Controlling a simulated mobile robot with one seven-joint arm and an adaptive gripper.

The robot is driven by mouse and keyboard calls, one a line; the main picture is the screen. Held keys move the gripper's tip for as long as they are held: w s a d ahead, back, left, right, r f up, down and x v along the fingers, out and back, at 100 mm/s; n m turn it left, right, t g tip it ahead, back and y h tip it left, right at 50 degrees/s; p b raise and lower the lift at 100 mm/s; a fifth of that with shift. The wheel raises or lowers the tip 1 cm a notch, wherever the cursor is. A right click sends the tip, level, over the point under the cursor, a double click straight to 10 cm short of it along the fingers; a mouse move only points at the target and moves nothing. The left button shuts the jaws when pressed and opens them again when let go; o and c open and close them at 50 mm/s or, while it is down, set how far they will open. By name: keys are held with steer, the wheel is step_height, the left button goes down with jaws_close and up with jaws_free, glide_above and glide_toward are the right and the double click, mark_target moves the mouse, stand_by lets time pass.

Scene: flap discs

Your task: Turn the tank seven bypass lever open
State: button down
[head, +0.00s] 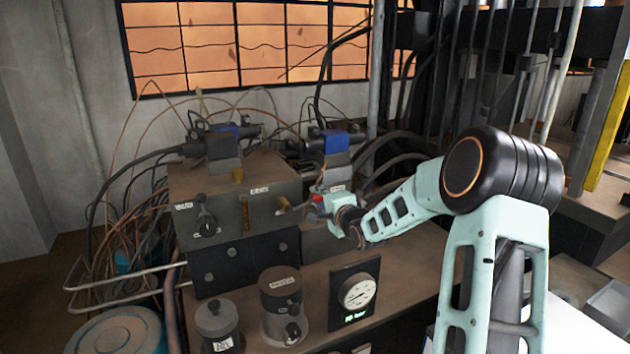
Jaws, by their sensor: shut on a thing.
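A dark metal box (232,255) stands on the bench. At its right front corner is a short lever (284,206) with a pale, brassy end, and a small label above it is too small to read. My gripper (312,207) reaches in from the right and is shut on the outer end of this lever. The fingertips are small and partly hidden, so the exact hold is unclear. A second, black lever (204,217) sticks up on the left of the box front. I cannot read which one belongs to tank seven.
A dark cylinder (282,300), a smaller lidded pot (217,322) and a dial gauge (357,293) with a green readout stand in front. Blue-topped valves (335,141) with cables sit behind. Hoses and pipes crowd the left. My arm fills the right side.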

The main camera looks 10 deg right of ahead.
steer(key=shift+w+d+f+m+y+p, duration=0.15)
steer(key=shift+f+m+y+p, duration=0.25)
steer(key=shift+f+m+p, duration=0.95)
steer(key=c, duration=1.7)
jaws_free()
steer(key=shift+o, duration=0.2)
steer(key=v, duration=1.2)
